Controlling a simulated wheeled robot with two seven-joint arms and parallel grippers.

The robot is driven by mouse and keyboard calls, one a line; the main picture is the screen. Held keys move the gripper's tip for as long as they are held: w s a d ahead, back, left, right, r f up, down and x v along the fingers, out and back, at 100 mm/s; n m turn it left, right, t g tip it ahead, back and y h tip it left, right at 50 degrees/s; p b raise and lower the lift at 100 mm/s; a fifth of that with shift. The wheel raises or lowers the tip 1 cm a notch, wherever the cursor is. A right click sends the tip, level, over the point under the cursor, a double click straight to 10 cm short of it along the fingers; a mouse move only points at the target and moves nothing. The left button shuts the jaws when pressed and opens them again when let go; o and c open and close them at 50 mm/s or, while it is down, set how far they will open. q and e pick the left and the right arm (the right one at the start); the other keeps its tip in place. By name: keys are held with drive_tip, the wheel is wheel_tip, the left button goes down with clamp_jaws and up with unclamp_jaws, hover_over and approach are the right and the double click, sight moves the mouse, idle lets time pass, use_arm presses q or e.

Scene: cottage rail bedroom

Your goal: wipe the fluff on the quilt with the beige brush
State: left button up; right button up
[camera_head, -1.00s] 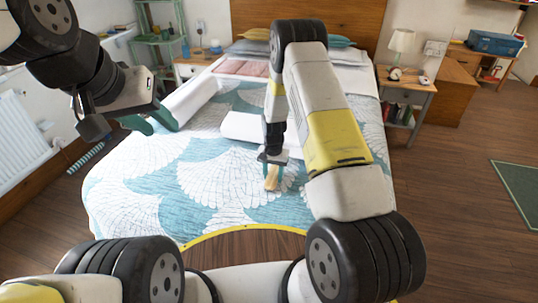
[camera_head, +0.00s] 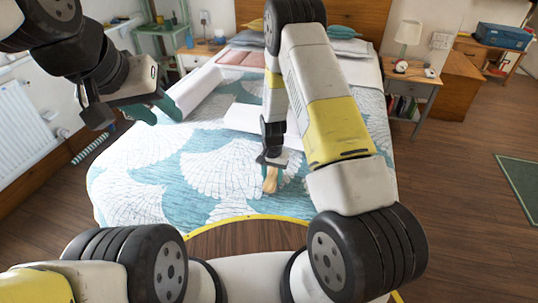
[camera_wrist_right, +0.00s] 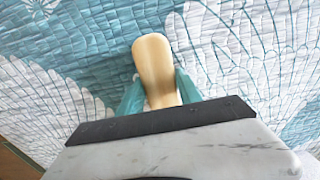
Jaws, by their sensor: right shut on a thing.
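The quilt (camera_head: 223,172), teal with white scallop patterns, covers the bed and also fills the right wrist view (camera_wrist_right: 228,50). My right gripper (camera_head: 270,168) is shut on the beige brush (camera_head: 270,181) low over the quilt's front part. In the right wrist view the brush (camera_wrist_right: 155,62) stands between the teal fingers of the right gripper (camera_wrist_right: 160,92), its rounded beige end pointing away. Its bristles are hidden, and contact with the quilt cannot be told. No fluff can be made out. My left gripper (camera_head: 155,109) is open and empty above the bed's left side.
A nightstand (camera_head: 411,78) with a lamp and clock stands right of the bed. A radiator (camera_head: 20,130) is on the left wall. White rolls or pillows lie on the bed's middle. Bare wooden floor (camera_head: 455,175) is free at the right.

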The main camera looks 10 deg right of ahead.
drive_tip(key=shift+s+a+f, duration=0.1)
drive_tip(key=shift+s+a, duration=0.25)
drive_tip(key=shift+s, duration=0.45)
drive_tip(key=shift+w+a, duration=0.25)
drive_tip(key=shift+a, duration=0.3)
drive_tip(key=shift+w+a, duration=0.25)
drive_tip(key=shift+a, duration=0.25)
drive_tip(key=shift+w+d, duration=0.3)
drive_tip(key=shift+w, duration=0.4)
drive_tip(key=shift+w+d, duration=0.3)
drive_tip(key=shift+w, duration=0.4)
drive_tip(key=shift+w+d, duration=0.15)
drive_tip(key=shift+w, duration=0.1)
drive_tip(key=shift+c, duration=0.6)
drive_tip(key=shift+w+d, duration=0.65)
drive_tip(key=shift+w, duration=0.9)
drive_tip(key=shift+w+d, duration=0.7)
drive_tip(key=shift+w, duration=0.9)
drive_tip(key=shift+w+d, duration=0.65)
drive_tip(key=shift+w, duration=0.9)
drive_tip(key=shift+a+r, duration=0.1)
drive_tip(key=shift+r, duration=2.95)
